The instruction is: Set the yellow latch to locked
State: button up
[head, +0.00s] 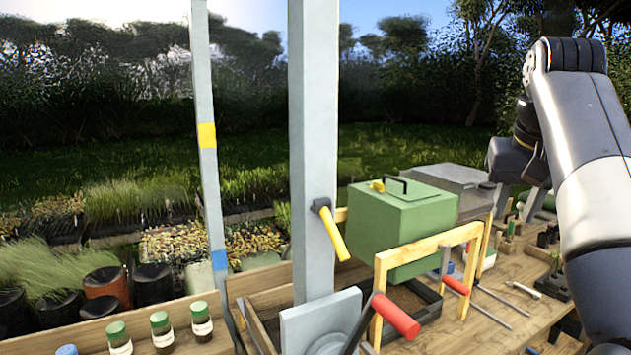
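A yellow-handled lever (331,232) is fixed to the grey upright post by a dark pivot. Its yellow grip slants down and to the right from the pivot. A smaller yellow piece (377,186) sits on the top left edge of a green box (405,219), beside the lid's black handle. I cannot tell for certain which of the two is the latch, and no lock marking is readable. My arm fills the right side, with its dark wrist part near the back of the bench. My gripper's fingers do not show.
The grey post (313,130) stands in front of the bench. A red-handled lever (395,315) and a wooden frame (425,248) stand before the green box. Several green-capped jars (160,327) stand lower left. Tools lie on the wooden bench (500,318) at right.

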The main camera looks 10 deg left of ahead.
aim_at(377, 187)
jog(key=i+l+u, duration=0.3)
jog(key=u, duration=0.2)
jog(key=i+l+u, duration=0.3)
jog(key=l+u, duration=0.2)
jog(key=i+l+u, duration=0.2)
jog(key=l+u, duration=0.3)
jog(key=l, duration=0.85)
